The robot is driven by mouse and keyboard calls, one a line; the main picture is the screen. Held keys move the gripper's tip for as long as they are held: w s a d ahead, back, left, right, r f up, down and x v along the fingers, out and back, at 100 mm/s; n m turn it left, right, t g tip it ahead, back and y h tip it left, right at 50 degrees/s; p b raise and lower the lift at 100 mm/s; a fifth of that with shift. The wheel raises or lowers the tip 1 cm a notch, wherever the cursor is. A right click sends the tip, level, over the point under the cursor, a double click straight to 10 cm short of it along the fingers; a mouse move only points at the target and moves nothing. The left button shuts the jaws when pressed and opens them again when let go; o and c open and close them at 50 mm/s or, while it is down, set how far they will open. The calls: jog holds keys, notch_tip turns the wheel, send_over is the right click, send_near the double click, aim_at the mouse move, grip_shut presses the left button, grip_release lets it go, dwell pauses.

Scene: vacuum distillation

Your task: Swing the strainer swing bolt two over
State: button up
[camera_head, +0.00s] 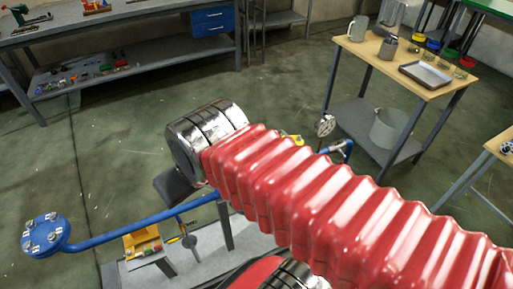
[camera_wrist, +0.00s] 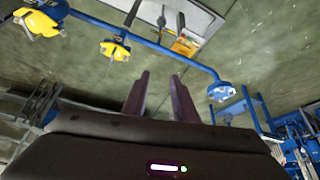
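A blue round cover (camera_head: 45,234) with several metal bolts around its rim sits at the end of a blue pipe (camera_head: 140,228), at the left in the head view. I take it for the strainer; which bolt is number two I cannot tell. A similar blue round end (camera_wrist: 222,91) shows right of centre in the wrist view, its bolts too small to make out. My gripper (camera_wrist: 160,75) points towards the pipework with its two dark fingers apart and nothing between them. It is left of the round end in the wrist view and apart from it. My arm hides it in the head view.
Yellow fittings (camera_wrist: 115,50) sit along the blue pipe in the wrist view. A yellow tray (camera_head: 142,243) stands near the pipe. A workbench (camera_head: 150,11) is at the back left and a wooden-topped table (camera_head: 375,58) at the right. Open floor lies between.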

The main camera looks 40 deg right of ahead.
jog(key=shift+w, duration=0.2)
dwell(0.3)
jog(key=w+d+f+m+g+y, duration=0.1)
jog(key=w+d+f+m, duration=0.1)
jog(key=w+d+m, duration=0.5)
jog(key=w+d+f+m+g, duration=0.1)
jog(key=w+d+f+m, duration=0.3)
jog(key=d, duration=0.6)
jog(key=d+f+m, duration=0.6)
jog(key=d, duration=0.5)
jog(key=s+d+f+m+t+y, duration=0.1)
jog(key=d+f+m, duration=0.5)
jog(key=d, duration=0.6)
jog(key=shift+d+m, duration=0.2)
jog(key=shift+m, duration=0.6)
